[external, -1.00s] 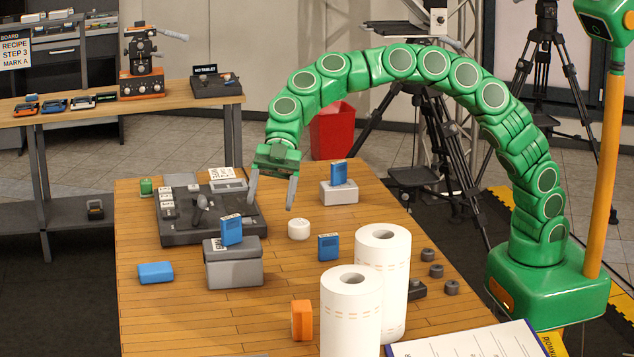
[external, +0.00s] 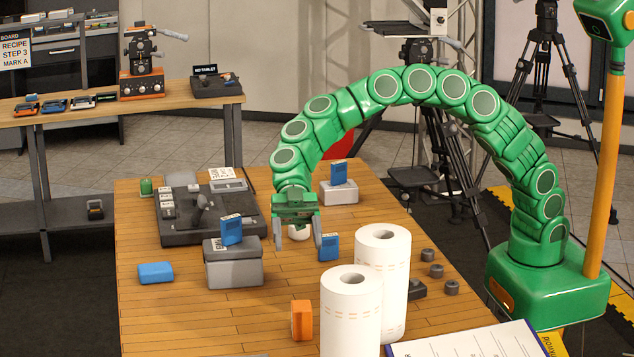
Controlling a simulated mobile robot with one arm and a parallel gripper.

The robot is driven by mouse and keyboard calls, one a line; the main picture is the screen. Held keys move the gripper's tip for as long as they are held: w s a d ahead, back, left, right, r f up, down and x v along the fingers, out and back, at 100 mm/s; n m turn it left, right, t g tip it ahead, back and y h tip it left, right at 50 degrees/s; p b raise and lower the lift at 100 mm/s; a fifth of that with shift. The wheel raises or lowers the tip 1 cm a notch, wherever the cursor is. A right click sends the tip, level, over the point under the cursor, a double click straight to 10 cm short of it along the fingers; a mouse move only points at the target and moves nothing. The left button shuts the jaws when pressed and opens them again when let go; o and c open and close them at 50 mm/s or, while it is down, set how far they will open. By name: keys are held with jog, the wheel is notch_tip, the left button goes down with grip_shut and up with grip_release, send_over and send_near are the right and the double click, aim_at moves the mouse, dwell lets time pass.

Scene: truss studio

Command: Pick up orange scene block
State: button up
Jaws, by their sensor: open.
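The orange scene block (external: 301,320) stands on the wooden table, close to the left of the front paper roll. My gripper (external: 298,246) is open and empty, pointing down above the table, behind the orange block and apart from it. A round white object (external: 299,232) shows partly between and behind its fingers.
Two tall white paper rolls (external: 351,312) (external: 383,280) stand right of the block. A blue block (external: 329,247) is near the right finger. A grey box (external: 233,268) carries another blue block (external: 231,229). A blue block (external: 155,273) lies at left. The front left tabletop is clear.

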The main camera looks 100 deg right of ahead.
send_near(301, 302)
jog(key=x, duration=0.3)
jog(key=shift+a+f, duration=0.1)
jog(key=shift+a, duration=0.05)
jog(key=shift+a+f, duration=0.15)
jog(key=shift+f, duration=0.1)
jog(key=shift+x, duration=3.75)
jog(key=shift+r, duration=0.2)
jog(key=c, duration=1.1)
